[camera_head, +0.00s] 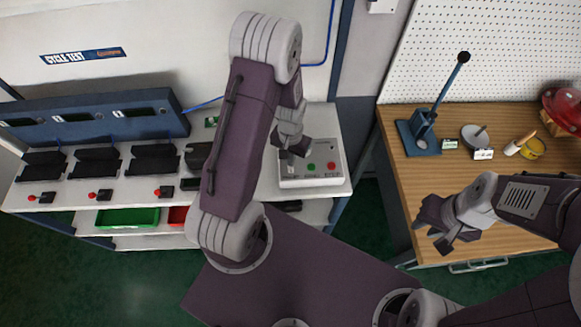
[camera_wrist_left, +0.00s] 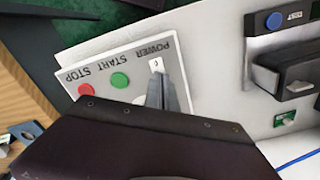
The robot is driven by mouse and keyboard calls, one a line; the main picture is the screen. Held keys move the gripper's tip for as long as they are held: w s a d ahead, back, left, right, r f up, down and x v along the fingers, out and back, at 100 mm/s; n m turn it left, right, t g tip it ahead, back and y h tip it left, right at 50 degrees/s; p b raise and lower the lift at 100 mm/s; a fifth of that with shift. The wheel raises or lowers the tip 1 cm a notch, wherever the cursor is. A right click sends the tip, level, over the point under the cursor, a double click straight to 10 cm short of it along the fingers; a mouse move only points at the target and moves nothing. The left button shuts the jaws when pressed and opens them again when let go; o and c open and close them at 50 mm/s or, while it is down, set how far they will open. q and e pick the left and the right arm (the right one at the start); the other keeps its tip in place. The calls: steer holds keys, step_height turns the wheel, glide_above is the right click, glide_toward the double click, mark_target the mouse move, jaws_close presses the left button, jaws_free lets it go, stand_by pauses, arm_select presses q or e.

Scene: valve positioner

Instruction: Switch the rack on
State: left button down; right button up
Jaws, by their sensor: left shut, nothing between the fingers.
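The control box (camera_head: 325,178) is a light grey panel on the white bench. In the left wrist view its face (camera_wrist_left: 112,62) carries a white power switch (camera_wrist_left: 156,65) marked POWER, a green START button (camera_wrist_left: 120,80) and a red STOP button (camera_wrist_left: 86,89). A small dark mark shows on the switch. My left gripper (camera_head: 287,154) is shut and empty over the box's left part, with its tips (camera_wrist_left: 160,88) right by the switch. I cannot tell whether they touch it. My right gripper (camera_head: 432,236) looks open and empty by the wooden table's front edge.
Several test bays (camera_head: 95,160) with red-knobbed levers line the bench on the left. Green (camera_head: 125,217) and red bins sit on the shelf below.

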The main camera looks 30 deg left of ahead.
arm_select(q)
steer(key=shift+f, duration=0.35)
step_height(320, 180, up, 7)
steer(key=p, duration=0.6)
steer(key=shift+r, duration=0.15)
stand_by(0.3)
